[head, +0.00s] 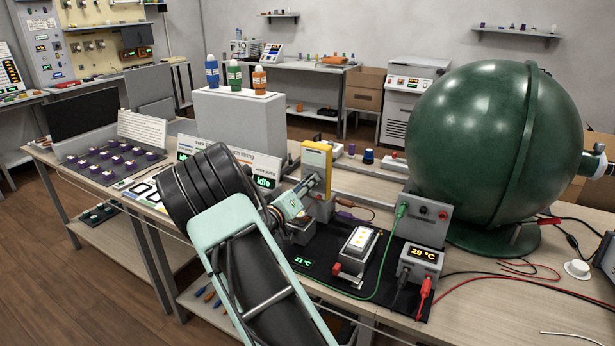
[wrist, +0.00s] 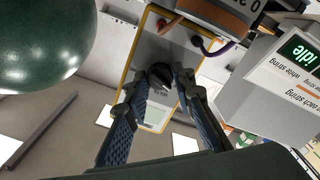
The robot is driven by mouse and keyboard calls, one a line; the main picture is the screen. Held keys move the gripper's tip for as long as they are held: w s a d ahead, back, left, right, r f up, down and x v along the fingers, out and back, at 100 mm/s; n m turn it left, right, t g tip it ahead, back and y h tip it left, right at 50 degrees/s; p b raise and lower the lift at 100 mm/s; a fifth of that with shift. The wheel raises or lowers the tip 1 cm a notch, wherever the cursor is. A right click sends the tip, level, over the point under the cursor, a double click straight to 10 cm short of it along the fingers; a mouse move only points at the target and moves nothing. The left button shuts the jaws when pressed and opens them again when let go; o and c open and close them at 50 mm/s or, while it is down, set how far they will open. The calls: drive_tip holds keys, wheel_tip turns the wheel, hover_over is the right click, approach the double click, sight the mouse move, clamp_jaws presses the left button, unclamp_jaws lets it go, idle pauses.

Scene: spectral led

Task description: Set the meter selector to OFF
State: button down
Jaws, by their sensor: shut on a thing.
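The meter (head: 317,158) is a yellow-edged upright instrument with a grey face on the bench, in the middle of the head view. In the wrist view its face (wrist: 181,48) appears upside down, with the pale display (wrist: 155,116) low in the picture. The black round selector (wrist: 158,72) sits on that face. My gripper (wrist: 162,78) is shut on the selector, with one finger on each side of it. In the head view my gripper (head: 309,184) reaches the meter's front, and the selector is hidden. Its pointer setting cannot be read.
A big green sphere (head: 480,140) stands right of the meter. A sign reading "idle" (wrist: 300,52) stands close by.

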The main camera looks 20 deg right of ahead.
drive_tip(key=shift+s+f+n, duration=0.1)
drive_tip(key=shift+f+n, duration=0.05)
drive_tip(key=shift+n, duration=0.25)
drive_tip(key=c, duration=1.6)
unclamp_jaws()
drive_tip(key=shift+a, duration=0.1)
drive_tip(key=v, duration=1.1)
drive_tip(key=shift+s+a, duration=0.3)
